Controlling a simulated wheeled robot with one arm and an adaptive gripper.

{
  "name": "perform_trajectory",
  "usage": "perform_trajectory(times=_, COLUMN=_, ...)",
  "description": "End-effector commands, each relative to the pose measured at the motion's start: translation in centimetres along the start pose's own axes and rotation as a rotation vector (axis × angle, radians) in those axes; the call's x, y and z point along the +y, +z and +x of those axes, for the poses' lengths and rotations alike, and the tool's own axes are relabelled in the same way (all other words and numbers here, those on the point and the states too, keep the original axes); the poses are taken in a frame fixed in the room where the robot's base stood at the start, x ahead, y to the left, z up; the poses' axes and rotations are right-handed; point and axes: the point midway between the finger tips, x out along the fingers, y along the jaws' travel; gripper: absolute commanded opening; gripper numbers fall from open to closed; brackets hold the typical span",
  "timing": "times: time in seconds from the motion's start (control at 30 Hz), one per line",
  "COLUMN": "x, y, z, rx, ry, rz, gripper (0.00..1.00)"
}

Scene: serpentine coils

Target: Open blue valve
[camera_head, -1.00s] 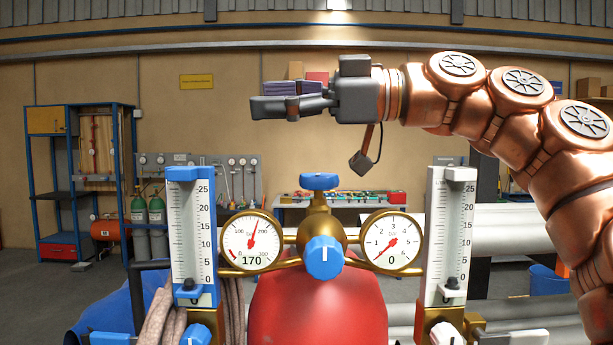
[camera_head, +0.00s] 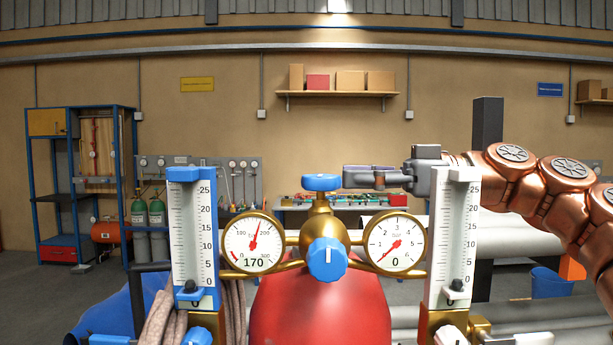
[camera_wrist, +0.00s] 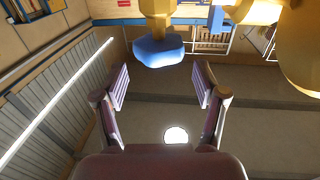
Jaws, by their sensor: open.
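A blue valve knob (camera_head: 321,182) tops the brass regulator (camera_head: 320,220) on a red cylinder (camera_head: 320,312). A second, ribbed blue knob (camera_head: 327,259) faces me on the regulator front. My gripper (camera_head: 346,177) is open and empty, level with the top knob and just right of it, fingers pointing left. In the wrist view the top knob (camera_wrist: 158,50) lies just beyond the open fingers (camera_wrist: 161,82), roughly centred between them; a small gap shows. A further blue knob (camera_head: 198,336) sits below the blue flowmeter at the left, partly cut off.
Pressure gauges stand left (camera_head: 252,243) and right (camera_head: 396,243) of the regulator. The blue flowmeter (camera_head: 192,238) and white flowmeter (camera_head: 450,238) flank them. My arm passes behind the white flowmeter's top. The space above the top knob is clear.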

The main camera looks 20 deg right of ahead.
Motion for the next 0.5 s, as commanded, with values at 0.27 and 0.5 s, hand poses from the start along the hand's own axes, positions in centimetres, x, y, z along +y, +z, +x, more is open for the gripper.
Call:
perform_trajectory(times=0.27, x=0.0, y=-0.1, z=1.1, rx=0.0, ry=-0.002, rz=0.003, gripper=0.71)
perform_trajectory(times=0.5, x=-0.1, y=-0.2, z=3.6, rx=-0.001, ry=-0.002, rz=0.003, gripper=0.71)
